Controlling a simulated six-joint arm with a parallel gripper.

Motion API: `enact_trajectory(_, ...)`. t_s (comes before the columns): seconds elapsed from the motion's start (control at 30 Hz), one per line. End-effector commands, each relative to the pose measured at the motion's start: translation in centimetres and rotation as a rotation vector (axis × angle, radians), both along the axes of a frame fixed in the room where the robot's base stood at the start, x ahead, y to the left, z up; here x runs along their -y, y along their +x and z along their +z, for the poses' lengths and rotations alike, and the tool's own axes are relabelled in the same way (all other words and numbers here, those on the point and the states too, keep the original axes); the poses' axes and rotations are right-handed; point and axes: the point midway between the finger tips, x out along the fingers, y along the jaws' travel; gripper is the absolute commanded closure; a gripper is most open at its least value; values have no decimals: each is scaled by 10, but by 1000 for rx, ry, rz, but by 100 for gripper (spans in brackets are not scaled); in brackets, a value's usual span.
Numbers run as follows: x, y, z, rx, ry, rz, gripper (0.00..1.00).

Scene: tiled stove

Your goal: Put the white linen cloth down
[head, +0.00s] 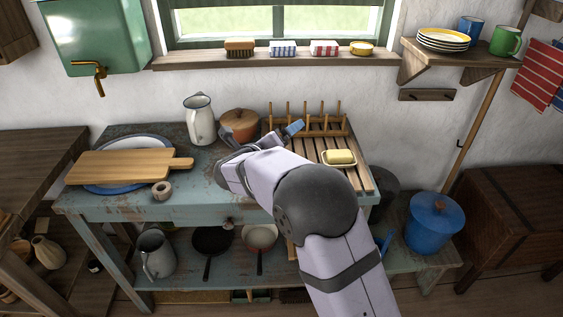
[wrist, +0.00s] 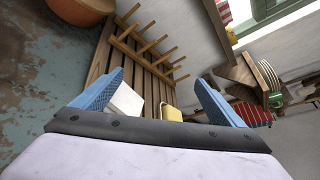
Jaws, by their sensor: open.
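A white folded piece (wrist: 127,101), which looks like the linen cloth, shows in the wrist view low between my fingers, beside the left one. It appears to lie on the slatted wooden rack (wrist: 151,88); whether it touches the finger I cannot tell. My gripper (wrist: 158,77) is open, its two blue fingers spread wide over the rack.
A yellow block in a dish (head: 340,157) sits on the rack's right part. Wooden pegs (head: 305,118) stand along its back. A cutting board (head: 125,166) lies farther left; the table's front middle is fairly clear.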

Motion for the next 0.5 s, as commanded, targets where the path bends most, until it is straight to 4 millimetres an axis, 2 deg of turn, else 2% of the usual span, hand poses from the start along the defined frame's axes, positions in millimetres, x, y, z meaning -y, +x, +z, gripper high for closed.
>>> enact_trajectory(0.3, -14, -26, -34, 136, 407, -90, 8)
enact_trajectory(0.5, -19, -40, -50, 196, 607, -146, 8)
